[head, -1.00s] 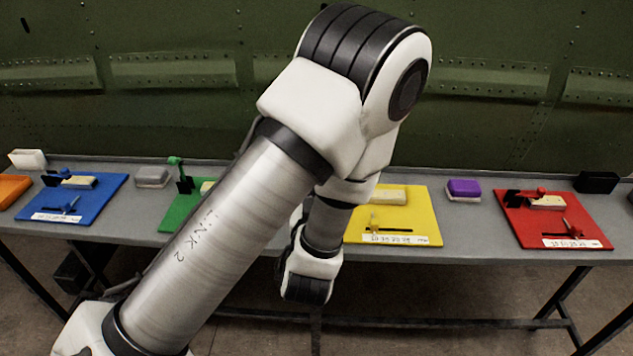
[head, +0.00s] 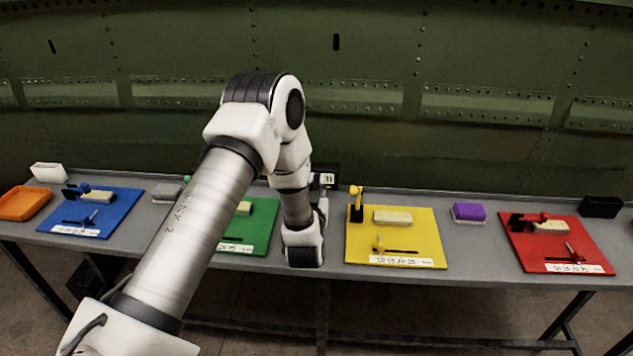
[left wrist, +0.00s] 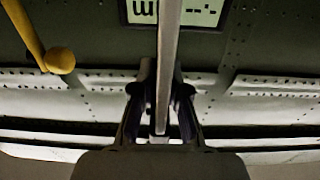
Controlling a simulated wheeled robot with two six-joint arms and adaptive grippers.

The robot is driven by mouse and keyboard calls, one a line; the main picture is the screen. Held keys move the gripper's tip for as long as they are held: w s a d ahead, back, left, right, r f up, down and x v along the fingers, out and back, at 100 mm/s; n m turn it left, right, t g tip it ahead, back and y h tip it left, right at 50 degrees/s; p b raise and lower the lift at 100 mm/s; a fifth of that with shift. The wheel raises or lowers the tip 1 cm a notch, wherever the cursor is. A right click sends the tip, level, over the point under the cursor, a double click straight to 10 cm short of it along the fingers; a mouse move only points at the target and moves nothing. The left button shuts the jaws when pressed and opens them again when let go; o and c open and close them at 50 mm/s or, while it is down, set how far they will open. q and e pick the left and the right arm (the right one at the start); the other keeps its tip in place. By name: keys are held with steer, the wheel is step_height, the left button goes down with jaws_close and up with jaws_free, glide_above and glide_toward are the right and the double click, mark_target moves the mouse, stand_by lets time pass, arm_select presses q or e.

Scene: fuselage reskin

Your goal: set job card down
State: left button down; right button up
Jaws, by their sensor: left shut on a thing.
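My left gripper (head: 321,204) is over the bench between the green and yellow boards, mostly hidden behind my own wrist in the head view. In the left wrist view its fingers (left wrist: 160,128) are shut on a thin, pale grey strip (left wrist: 168,60), which looks like the job card seen edge-on. The card's face does not show, and I cannot tell whether it touches the bench. A dark device with a lit display (head: 327,180) stands just behind the gripper; its display also shows in the left wrist view (left wrist: 180,12). My right gripper is out of view.
A yellow board (head: 420,225) with a yellow-knobbed post (head: 356,192) lies close right of the gripper. A green board (head: 262,235) lies left. Blue (head: 120,205) and red (head: 510,240) boards, an orange tray (head: 24,203) and a purple block (head: 468,212) share the grey bench (head: 470,265).

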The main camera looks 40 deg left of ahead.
arm_select(q)
steer(key=shift+s+d+f, duration=0.1)
steer(key=shift+s, duration=0.05)
steer(key=c, duration=1.3)
jaws_free()
steer(key=shift+o, duration=0.6)
